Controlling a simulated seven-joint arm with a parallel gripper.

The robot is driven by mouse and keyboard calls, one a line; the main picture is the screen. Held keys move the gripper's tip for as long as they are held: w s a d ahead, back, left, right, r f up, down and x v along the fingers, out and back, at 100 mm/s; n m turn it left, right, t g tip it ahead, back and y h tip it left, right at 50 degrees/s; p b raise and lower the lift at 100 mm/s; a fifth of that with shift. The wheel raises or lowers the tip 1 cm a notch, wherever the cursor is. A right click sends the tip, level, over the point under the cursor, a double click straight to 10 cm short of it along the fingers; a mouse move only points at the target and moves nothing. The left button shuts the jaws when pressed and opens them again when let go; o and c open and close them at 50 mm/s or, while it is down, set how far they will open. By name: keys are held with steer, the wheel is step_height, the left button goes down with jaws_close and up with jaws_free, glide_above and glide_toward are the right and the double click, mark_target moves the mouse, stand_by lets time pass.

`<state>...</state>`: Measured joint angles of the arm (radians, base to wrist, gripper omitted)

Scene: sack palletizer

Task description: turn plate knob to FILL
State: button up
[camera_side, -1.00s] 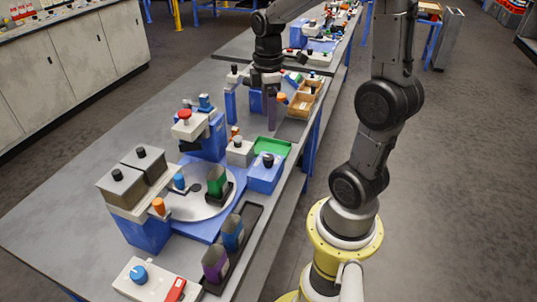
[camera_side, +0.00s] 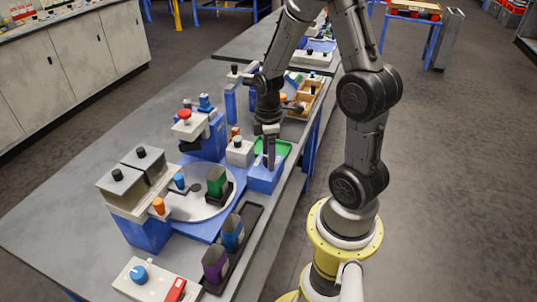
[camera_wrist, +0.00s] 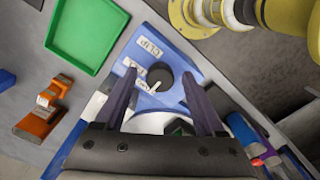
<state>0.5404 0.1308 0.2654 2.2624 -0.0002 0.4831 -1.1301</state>
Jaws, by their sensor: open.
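A black round knob (camera_wrist: 159,76) with a white pointer sits on the sloped top of a blue box (camera_side: 262,185). White labels lie beside the knob; one reads CLIP (camera_wrist: 149,48), and the others are partly covered or too small to read surely. The pointer is toward the lower left in the wrist view. My gripper (camera_wrist: 160,80) is open, its two dark fingers on either side of the knob in that view; contact cannot be told. In the side view my gripper (camera_side: 269,163) is above the blue box and hides the knob.
A green tray (camera_side: 287,147) lies behind the blue box, and a white block with a dark knob (camera_side: 239,153) stands to its left. A round grey plate (camera_side: 190,209) carries a green container (camera_side: 217,183). Blue (camera_side: 232,234) and purple (camera_side: 215,264) containers stand in front.

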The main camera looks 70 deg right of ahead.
steer(key=shift+c, duration=0.2)
jaws_close()
steer(key=shift+m, duration=0.4)
steer(key=m, duration=1.1)
stand_by(0.3)
stand_by(0.4)
steer(key=shift+o, duration=0.2)
jaws_free()
